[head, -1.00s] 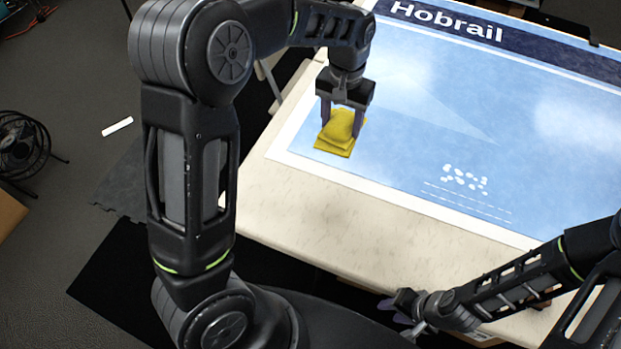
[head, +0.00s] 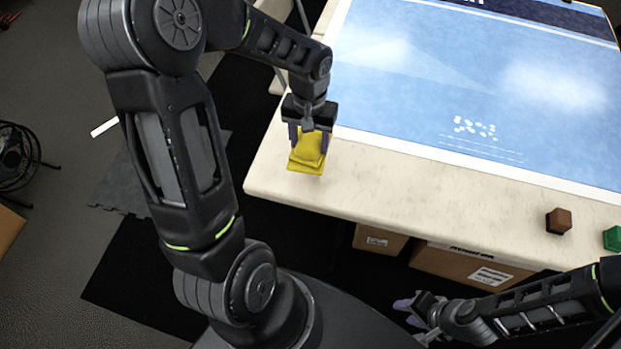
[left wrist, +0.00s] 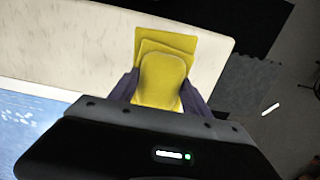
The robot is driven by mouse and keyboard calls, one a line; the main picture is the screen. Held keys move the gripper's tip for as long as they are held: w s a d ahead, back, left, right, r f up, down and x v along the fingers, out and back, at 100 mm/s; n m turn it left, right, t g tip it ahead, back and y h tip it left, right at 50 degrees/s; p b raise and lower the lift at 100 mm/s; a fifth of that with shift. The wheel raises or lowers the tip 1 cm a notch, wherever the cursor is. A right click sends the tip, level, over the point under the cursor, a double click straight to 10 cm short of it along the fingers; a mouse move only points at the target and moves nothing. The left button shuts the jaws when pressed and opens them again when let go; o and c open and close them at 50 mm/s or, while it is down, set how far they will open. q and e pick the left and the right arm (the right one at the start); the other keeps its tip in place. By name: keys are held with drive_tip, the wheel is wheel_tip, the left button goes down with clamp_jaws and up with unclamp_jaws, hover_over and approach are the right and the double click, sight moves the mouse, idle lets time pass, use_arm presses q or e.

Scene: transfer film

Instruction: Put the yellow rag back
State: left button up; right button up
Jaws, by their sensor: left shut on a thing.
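The yellow rag (head: 306,157) is a folded cloth at the left end of the pale table (head: 400,180) in the head view. My left gripper (head: 309,147) is shut on the rag from above, with a finger on each side. The left wrist view shows the rag (left wrist: 163,75) between the two dark fingers, over the pale tabletop near its edge. I cannot tell whether the rag touches the table. My right gripper (head: 415,308) is low, in front of the table's edge; its fingers are too small to read.
A blue printed film (head: 420,90) covers much of the table. A brown block (head: 558,221) and a green block (head: 612,238) stand near the front edge at right. Cardboard boxes (head: 470,266) are under the table. The front strip beside the rag is bare.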

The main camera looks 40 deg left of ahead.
use_arm(q)
drive_tip(key=shift+w, duration=0.15)
hover_over(310, 173)
drive_tip(key=shift+f+p, duration=0.35)
drive_tip(key=shift+f, duration=2.6)
wheel_tip(310, 173, down, 4)
drive_tip(key=shift+r, duration=0.15)
drive_tip(key=shift+f, duration=0.25)
